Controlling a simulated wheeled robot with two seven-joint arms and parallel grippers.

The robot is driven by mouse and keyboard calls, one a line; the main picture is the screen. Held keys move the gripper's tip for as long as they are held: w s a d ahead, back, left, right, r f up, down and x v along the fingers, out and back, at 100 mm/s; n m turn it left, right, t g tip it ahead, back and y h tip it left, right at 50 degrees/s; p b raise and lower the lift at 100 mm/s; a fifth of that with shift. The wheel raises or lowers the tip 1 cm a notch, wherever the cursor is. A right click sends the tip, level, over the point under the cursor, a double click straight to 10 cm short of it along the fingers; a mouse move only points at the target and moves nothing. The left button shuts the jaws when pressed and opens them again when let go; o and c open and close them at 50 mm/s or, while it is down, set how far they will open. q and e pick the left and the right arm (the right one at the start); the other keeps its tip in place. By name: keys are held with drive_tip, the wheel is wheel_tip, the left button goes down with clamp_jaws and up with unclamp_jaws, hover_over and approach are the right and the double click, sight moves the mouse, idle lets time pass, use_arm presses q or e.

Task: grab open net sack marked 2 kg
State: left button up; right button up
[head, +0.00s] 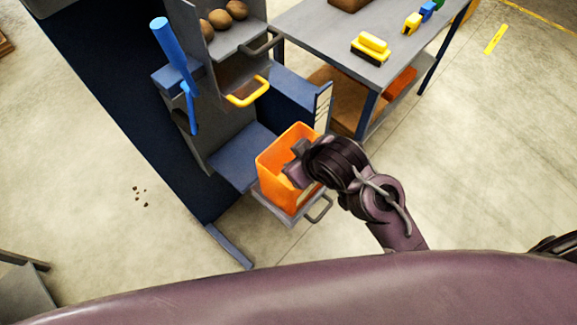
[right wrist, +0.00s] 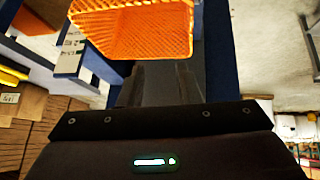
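The open orange net sack (head: 275,172) stands upright with its mouth up on a small grey tray (head: 283,213) with a handle, at the foot of the blue and grey machine. No 2 kg mark is readable on it. My right gripper (head: 296,165) is at the sack's right side, by its rim, and hides part of it. In the right wrist view the orange mesh (right wrist: 140,28) fills the top, just beyond the fingertips (right wrist: 161,72). The two fingers stand apart with a gap between them. My left gripper is not in view.
The machine has a yellow handle (head: 247,92), a blue lever (head: 172,45) and a shelf with several potatoes (head: 219,18). A grey table (head: 325,32) behind holds a yellow brush (head: 371,48). The floor at left is open, with small brown bits (head: 140,194).

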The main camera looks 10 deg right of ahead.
drive_tip(key=a+r+n+g+y, duration=0.1)
drive_tip(key=a+r+n+y, duration=0.15)
drive_tip(key=a+n, duration=0.55)
drive_tip(key=a+r+n+y, duration=0.1)
drive_tip(key=a+n+y, duration=0.3)
drive_tip(key=a, duration=0.6)
drive_tip(key=d+f+n+g+h, duration=0.2)
drive_tip(key=d+h, duration=0.1)
drive_tip(key=d, duration=0.4)
drive_tip(key=w+d+f+n+g+h, duration=0.1)
drive_tip(key=d+f+n+h, duration=0.1)
drive_tip(key=d, duration=0.6)
drive_tip(key=w+d+f+n+g+h, duration=0.1)
drive_tip(key=d+f+n+g+h, duration=0.1)
drive_tip(key=d+f+h, duration=0.2)
drive_tip(key=shift+w+d+n+g, duration=0.1)
drive_tip(key=shift+d+n+g, duration=0.25)
drive_tip(key=shift+d, duration=1.35)
wheel_tip(320, 180, down, 8)
drive_tip(key=b, duration=0.1)
drive_tip(key=shift+w+d+b, duration=0.25)
drive_tip(key=shift+w+b, duration=0.1)
drive_tip(key=shift+b, duration=0.05)
